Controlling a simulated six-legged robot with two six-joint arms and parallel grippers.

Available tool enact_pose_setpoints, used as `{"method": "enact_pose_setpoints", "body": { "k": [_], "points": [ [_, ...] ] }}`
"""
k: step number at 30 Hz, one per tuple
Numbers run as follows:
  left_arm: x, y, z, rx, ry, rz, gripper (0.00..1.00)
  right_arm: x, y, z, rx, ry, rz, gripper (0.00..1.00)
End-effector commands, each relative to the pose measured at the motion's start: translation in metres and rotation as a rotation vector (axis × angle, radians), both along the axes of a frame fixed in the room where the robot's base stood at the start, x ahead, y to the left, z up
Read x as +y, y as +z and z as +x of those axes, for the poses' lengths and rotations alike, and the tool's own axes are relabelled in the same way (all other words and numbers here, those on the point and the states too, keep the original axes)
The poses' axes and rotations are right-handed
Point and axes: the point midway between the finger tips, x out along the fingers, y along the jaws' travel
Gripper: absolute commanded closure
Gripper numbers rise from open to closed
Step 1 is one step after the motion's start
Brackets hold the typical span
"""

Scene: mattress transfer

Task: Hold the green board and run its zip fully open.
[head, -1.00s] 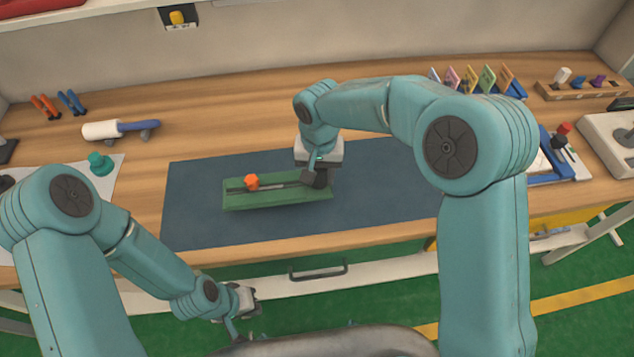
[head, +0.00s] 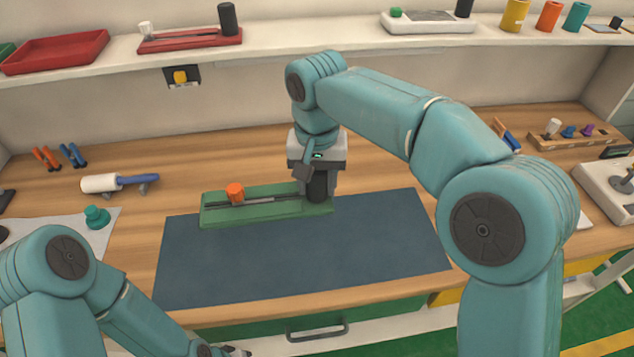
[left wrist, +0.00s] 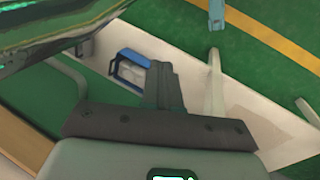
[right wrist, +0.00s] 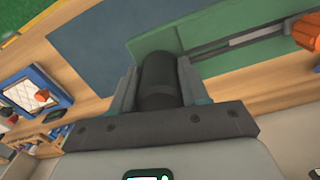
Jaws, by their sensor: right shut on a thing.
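The green board (head: 255,217) lies across the back edge of the blue mat; whether it is raised is hard to tell. A dark slot with a grey strip runs along it. An orange knob (head: 235,193), the zip's pull by its look, sits left of the middle of the board. A black post (head: 318,187) stands at the board's right end. My right gripper (right wrist: 157,72) is shut on this post, one finger on each side. My left gripper (left wrist: 165,75) is shut and empty, low in front of the bench, far from the board.
The blue mat (head: 300,258) is bare in front of the board. A lint roller (head: 120,183), pliers (head: 60,157) and a teal knob (head: 96,216) lie to the left. A wooden rack (head: 570,138) stands at right. A shelf (head: 310,48) runs above the bench.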

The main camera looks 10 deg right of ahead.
Motion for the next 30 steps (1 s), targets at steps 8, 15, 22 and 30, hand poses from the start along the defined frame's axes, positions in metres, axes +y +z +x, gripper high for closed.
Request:
{"method": "enact_pose_setpoints", "body": {
  "k": [8, 15, 22, 30],
  "points": [
    [0.0, -0.005, 0.0, 0.0, 0.0, 0.0, 1.0, 0.0, -0.007, 0.0, -0.001, -0.001, 0.001, 1.0],
    [0.0, -0.01, 0.0, 0.0, 0.0, 0.0, 1.0, 0.0, -0.014, 0.0, -0.001, -0.001, 0.001, 1.0],
    [0.0, -0.015, 0.0, 0.0, 0.0, 0.0, 1.0, 0.0, -0.021, 0.0, -0.001, -0.001, 0.001, 1.0],
    [0.0, -0.02, 0.0, 0.0, 0.0, 0.0, 1.0, 0.0, -0.029, 0.0, -0.001, -0.001, 0.001, 1.0]
  ]
}}
